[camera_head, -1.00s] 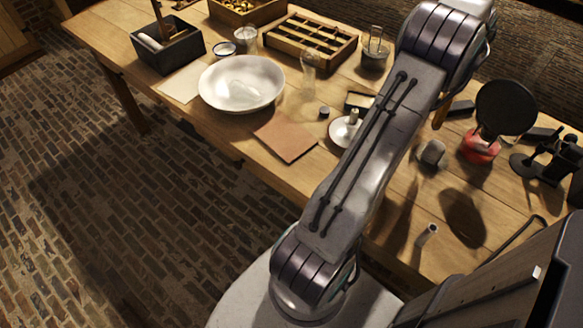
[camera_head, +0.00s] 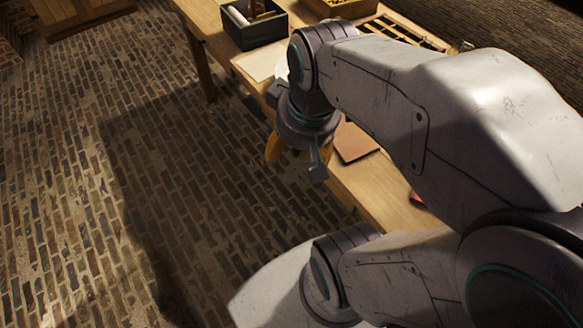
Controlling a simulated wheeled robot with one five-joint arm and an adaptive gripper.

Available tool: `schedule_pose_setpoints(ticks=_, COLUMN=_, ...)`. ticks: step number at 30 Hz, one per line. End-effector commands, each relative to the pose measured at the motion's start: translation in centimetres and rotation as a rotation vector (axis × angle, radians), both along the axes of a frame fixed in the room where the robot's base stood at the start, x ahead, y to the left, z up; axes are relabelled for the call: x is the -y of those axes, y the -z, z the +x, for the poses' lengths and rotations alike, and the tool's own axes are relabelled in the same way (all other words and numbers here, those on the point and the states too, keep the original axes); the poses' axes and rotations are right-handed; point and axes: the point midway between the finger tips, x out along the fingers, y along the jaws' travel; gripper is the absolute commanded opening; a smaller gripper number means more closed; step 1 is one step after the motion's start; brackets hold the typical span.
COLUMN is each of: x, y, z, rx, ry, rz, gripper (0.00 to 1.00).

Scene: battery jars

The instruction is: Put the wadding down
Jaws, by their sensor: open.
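My gripper (camera_head: 292,156) hangs from the wrist at the near edge of the wooden table (camera_head: 372,188), partly over the brick floor. Its jaws are open, with an orange finger on the left, and no wadding shows between them. I cannot make out the wadding anywhere in view; my arm covers much of the tabletop. The white bowl (camera_head: 283,72) is almost wholly hidden behind my wrist.
A brown square sheet (camera_head: 355,143) lies right of my gripper. A pale paper sheet (camera_head: 256,66) lies left of the bowl. A dark box (camera_head: 252,28) and a wooden compartment tray (camera_head: 405,35) stand farther back. Open brick floor (camera_head: 130,180) lies left.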

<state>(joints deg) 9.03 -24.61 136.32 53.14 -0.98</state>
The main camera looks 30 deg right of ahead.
Motion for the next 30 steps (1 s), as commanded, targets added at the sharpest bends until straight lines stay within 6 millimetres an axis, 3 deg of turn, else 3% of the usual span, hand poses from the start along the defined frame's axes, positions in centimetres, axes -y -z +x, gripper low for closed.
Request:
schedule_pose_setpoints(ticks=3, x=-2.0, y=0.7, z=-1.7, rx=0.017, ry=-0.084, rz=0.0, gripper=0.69)
schedule_pose_setpoints(ticks=9, x=-3.2, y=1.4, z=-2.9, rx=0.028, ry=-0.14, rz=0.001, gripper=0.69)
schedule_pose_setpoints(ticks=20, x=-3.3, y=1.4, z=-3.0, rx=0.028, ry=-0.146, rz=0.001, gripper=0.69)
schedule_pose_setpoints(ticks=27, x=-3.3, y=-0.7, z=-3.0, rx=0.039, ry=-0.145, rz=0.0, gripper=0.69)
schedule_pose_setpoints(ticks=30, x=-3.3, y=-0.7, z=-3.0, rx=0.041, ry=-0.144, rz=0.0, gripper=0.69)
